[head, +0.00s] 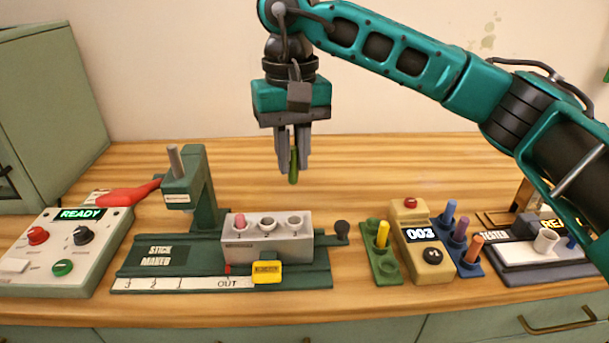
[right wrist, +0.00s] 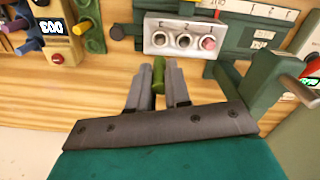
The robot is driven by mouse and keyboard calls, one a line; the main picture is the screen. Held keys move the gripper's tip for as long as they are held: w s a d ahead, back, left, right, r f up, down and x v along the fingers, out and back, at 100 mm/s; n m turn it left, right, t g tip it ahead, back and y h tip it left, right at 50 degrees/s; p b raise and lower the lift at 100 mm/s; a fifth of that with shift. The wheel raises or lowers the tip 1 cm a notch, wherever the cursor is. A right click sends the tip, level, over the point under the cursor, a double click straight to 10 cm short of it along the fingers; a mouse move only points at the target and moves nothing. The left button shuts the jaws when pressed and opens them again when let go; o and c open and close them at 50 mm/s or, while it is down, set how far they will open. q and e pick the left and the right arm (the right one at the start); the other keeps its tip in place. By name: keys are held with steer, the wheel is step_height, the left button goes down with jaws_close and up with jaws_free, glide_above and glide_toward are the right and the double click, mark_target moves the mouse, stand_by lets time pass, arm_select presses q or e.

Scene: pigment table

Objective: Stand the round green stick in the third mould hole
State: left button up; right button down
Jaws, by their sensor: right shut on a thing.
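My right gripper (head: 293,160) is shut on the round green stick (head: 293,172), which hangs upright with its lower end below the fingertips. In the head view it is above and behind the grey mould block (head: 300,250). The green stick (right wrist: 159,72) also shows between the fingers (right wrist: 158,85) in the right wrist view. The block has three holes in a row. A pink stick (head: 239,221) stands in the left hole. The middle hole (head: 267,222) and the third hole (head: 294,220), at the right, look empty. My left gripper is not in view.
The block sits on the green stick maker with its upright press (head: 185,190) and red lever (head: 127,194). A black knob (head: 342,228) is at its right. A green rack with a yellow stick (head: 382,233), a counter (head: 422,245) and a blue rack stand farther right. The table behind is clear.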

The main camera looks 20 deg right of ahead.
mark_target(294, 182)
steer(key=shift+f+b, duration=1.3)
steer(key=shift+f, duration=0.5)
steer(key=shift+f+b, duration=1.2)
steer(key=shift+f, duration=0.45)
steer(key=shift+f+b, duration=0.65)
steer(key=shift+f, duration=0.55)
steer(key=shift+f+b, duration=0.45)
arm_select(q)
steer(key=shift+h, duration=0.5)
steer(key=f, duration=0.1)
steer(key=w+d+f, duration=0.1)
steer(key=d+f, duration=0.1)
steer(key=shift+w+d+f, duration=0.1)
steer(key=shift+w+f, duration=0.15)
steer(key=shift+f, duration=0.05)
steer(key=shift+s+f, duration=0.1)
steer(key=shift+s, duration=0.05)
arm_select(e)
steer(key=c, duration=1)
jaws_free()
